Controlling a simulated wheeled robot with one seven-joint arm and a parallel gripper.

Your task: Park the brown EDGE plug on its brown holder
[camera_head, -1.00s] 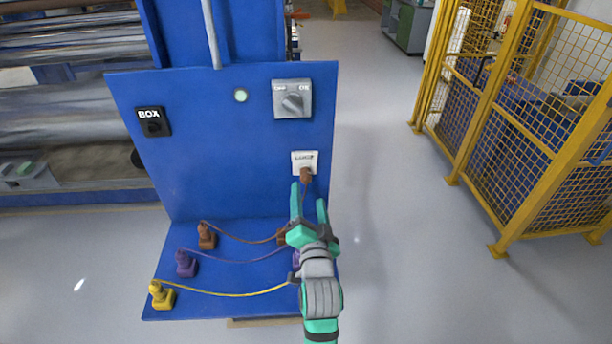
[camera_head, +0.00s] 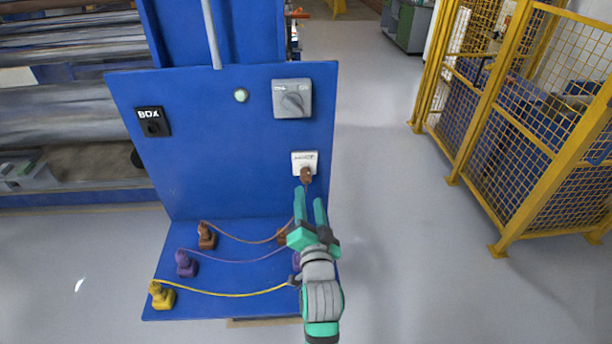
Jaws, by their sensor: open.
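A brown plug (camera_head: 306,175) sits in the white socket (camera_head: 305,158) on the right side of the upright blue panel. The socket's label is too small to read. A brown holder (camera_head: 282,236) on the blue shelf is partly hidden behind my gripper. Another brown piece (camera_head: 206,236) stands at the shelf's left, with a brown cable running right from it. My gripper (camera_head: 309,197) is open, pointing up the picture, its fingertips just below the plug in view. Nothing shows between the fingers. I cannot tell how far they are from the panel in depth.
Purple (camera_head: 186,264) and yellow (camera_head: 162,295) pieces with cables stand at the shelf's left. A purple piece (camera_head: 296,261) is partly hidden by my gripper. The panel bears a black BOX socket (camera_head: 152,121) and a grey switch (camera_head: 292,99). Floor is clear before the yellow fence (camera_head: 487,120).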

